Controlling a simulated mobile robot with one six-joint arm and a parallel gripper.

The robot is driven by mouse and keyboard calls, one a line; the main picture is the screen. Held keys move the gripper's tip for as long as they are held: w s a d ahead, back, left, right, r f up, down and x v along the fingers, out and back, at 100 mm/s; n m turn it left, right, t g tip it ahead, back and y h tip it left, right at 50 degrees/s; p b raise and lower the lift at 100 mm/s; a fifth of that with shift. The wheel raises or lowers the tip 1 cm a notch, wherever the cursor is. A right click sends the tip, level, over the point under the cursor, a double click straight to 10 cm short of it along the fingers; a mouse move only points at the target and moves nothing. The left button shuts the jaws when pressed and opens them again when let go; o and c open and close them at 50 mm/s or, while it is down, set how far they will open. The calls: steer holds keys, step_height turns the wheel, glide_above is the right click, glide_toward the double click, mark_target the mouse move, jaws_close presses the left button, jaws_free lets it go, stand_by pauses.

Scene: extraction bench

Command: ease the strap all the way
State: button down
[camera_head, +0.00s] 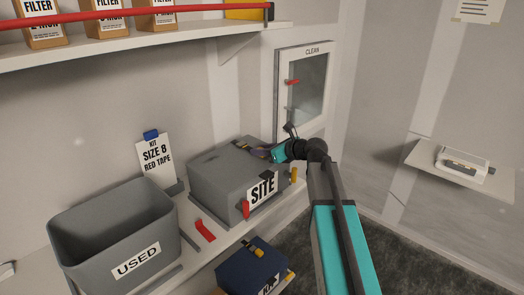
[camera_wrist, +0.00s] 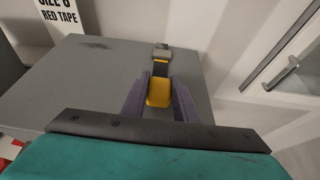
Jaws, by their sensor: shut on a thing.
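The grey SITE box (camera_head: 215,183) stands shut on the bench, its flat lid (camera_wrist: 85,85) filling much of the wrist view. A dark strap (camera_wrist: 160,70) lies over the lid, with a grey buckle (camera_wrist: 162,54) towards the far edge. A yellow tab (camera_wrist: 158,94) is at the strap's near end. My gripper (camera_head: 262,153) is over the right part of the lid. In the wrist view its purple-grey fingers (camera_wrist: 159,100) are shut on the yellow tab, one on each side. How tight the strap is cannot be told.
An open grey USED bin (camera_head: 95,220) stands left of the box, with a SIZE 8 RED TAPE card (camera_head: 156,158) behind. A red clip-like piece (camera_head: 204,230) lies in front. A dark blue box (camera_head: 245,272) is below. A CLEAN cabinet (camera_head: 304,90) hangs behind; a shelf (camera_head: 130,47) is overhead.

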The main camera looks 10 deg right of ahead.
steer(key=w+a, duration=0.1)
steer(key=w+a+p, duration=0.1)
steer(key=w, duration=0.1)
steer(key=w+a, duration=0.1)
steer(key=w, duration=0.1)
steer(key=shift+a+p, duration=0.25)
steer(key=shift+p, duration=0.1)
steer(key=shift+s, duration=0.1)
steer(key=c, duration=1.4)
jaws_free()
steer(key=shift+b+v, duration=0.35)
steer(key=shift+v, duration=0.55)
steer(key=b+v, duration=0.3)
steer(key=v, duration=0.9)
steer(key=shift+f, duration=0.1)
